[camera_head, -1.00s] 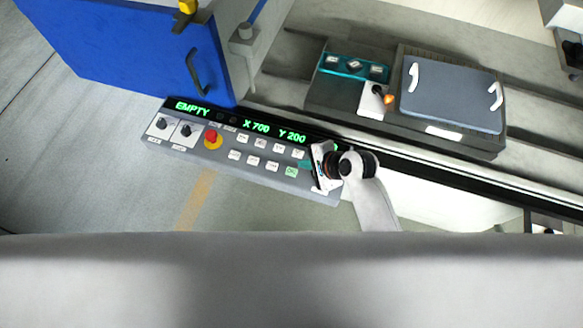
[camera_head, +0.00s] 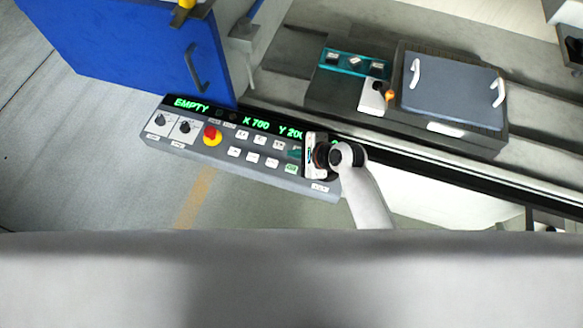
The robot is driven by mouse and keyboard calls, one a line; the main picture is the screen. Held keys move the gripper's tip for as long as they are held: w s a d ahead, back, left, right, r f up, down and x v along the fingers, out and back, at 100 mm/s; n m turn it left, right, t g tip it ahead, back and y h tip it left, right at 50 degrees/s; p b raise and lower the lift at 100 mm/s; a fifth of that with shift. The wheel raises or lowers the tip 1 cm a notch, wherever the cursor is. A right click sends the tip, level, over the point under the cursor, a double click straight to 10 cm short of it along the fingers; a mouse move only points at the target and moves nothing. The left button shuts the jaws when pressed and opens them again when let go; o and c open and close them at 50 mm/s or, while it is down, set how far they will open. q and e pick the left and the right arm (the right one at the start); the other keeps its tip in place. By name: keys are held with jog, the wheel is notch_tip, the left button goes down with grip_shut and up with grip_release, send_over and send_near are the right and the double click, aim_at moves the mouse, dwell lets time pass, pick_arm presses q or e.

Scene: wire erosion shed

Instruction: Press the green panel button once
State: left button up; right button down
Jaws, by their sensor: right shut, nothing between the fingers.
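The grey control panel (camera_head: 215,153) runs along the front of the machine, with a green-lit display and several buttons. The green button (camera_head: 291,168) is small and sits in the lower row near the panel's right end. My left gripper is not in view.
A red knob on a yellow ring (camera_head: 211,136) and two rotary switches (camera_head: 185,127) sit left of the buttons. A blue door (camera_head: 125,50) stands behind the panel. The floor in front is clear.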

jog(key=b, duration=0.5)
send_over(295, 171)
notch_tip(295, 171, down, 5)
jog(key=shift+r, duration=0.1)
jog(key=shift+f+b, duration=0.65)
jog(key=shift+f, duration=0.5)
dwell(0.6)
jog(key=shift+f, duration=0.4)
jog(key=shift+f, duration=0.4)
dwell(0.7)
jog(key=shift+r, duration=0.15)
jog(key=shift+r+p, duration=0.65)
jog(key=shift+p, duration=0.4)
